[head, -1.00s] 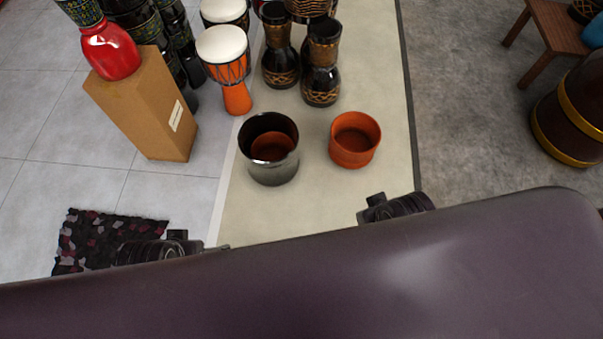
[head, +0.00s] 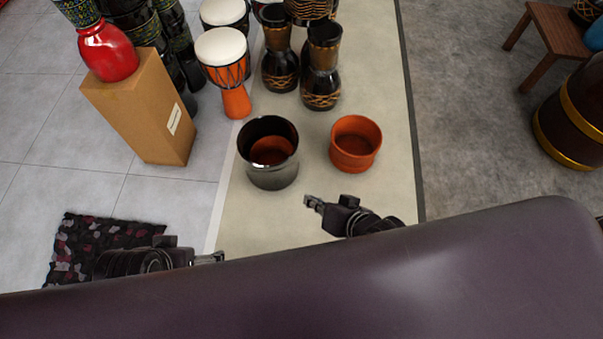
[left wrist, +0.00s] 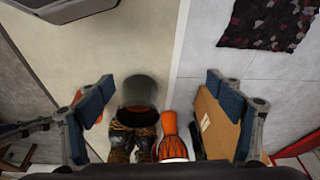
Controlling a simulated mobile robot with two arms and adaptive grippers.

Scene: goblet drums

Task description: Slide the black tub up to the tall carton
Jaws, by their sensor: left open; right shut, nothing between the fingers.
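The black tub (head: 270,175) is a dark, glossy open cylinder with a reddish-brown inside. It stands upright on the pale strip of floor in the head view. The tall carton (head: 165,110) is a brown box standing to its left on the tiles, with a clear gap between them. My right gripper (head: 310,203) is shut and empty, in front and to the right of the tub, not touching it. My left gripper (head: 222,257) is low in front, left of the tub; its open fingers show in the left wrist view (left wrist: 165,105), with the tub (left wrist: 138,92) beyond them.
An orange pot (head: 355,145) stands right of the tub. An orange goblet drum (head: 230,75) with a white head and several dark drums (head: 321,80) stand behind the tub. A dark patterned mat (head: 75,245) lies front left.

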